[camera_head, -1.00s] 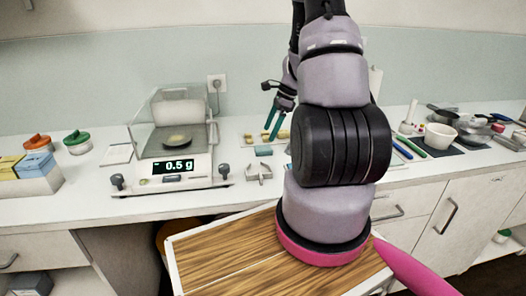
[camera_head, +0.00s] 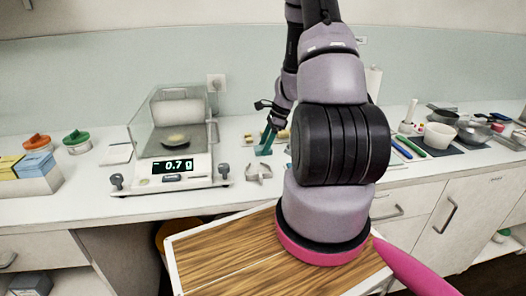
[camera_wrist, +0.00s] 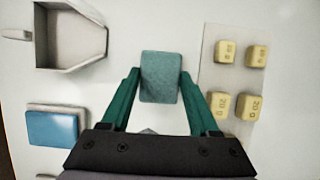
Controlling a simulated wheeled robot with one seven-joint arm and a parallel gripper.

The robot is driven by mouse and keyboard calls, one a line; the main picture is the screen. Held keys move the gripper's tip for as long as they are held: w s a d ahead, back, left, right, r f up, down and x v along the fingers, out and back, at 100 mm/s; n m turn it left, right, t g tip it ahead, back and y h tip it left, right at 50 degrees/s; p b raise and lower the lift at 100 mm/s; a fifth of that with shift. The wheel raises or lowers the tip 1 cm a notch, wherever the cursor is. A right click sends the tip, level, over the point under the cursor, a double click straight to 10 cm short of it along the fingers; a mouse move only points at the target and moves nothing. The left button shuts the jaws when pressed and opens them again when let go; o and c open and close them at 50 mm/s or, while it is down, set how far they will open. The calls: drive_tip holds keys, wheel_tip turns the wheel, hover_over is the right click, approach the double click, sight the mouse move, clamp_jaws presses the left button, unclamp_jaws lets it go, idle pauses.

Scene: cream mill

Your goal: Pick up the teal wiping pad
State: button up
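The teal wiping pad (camera_wrist: 160,77) lies flat on the white counter, seen in the wrist view between the fingertips of my gripper (camera_wrist: 160,82). The green fingers stand apart, one at each long side of the pad, with what looks like a narrow gap on both sides. My gripper is open. In the head view the pad (camera_head: 263,151) is small, and my gripper (camera_head: 267,141) is down over it. Whether the fingertips touch the counter cannot be told.
Yellow weights (camera_wrist: 221,104) sit on a grey plate right of the pad in the wrist view. A metal pan (camera_wrist: 70,37) and a blue block (camera_wrist: 54,126) lie to the left. In the head view a glass-shielded scale (camera_head: 186,168) reading 0.7 g stands left of the pad.

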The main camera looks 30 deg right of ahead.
drive_tip(key=c, duration=0.5)
drive_tip(key=shift+r, duration=0.1)
wheel_tip(320, 180, up, 10)
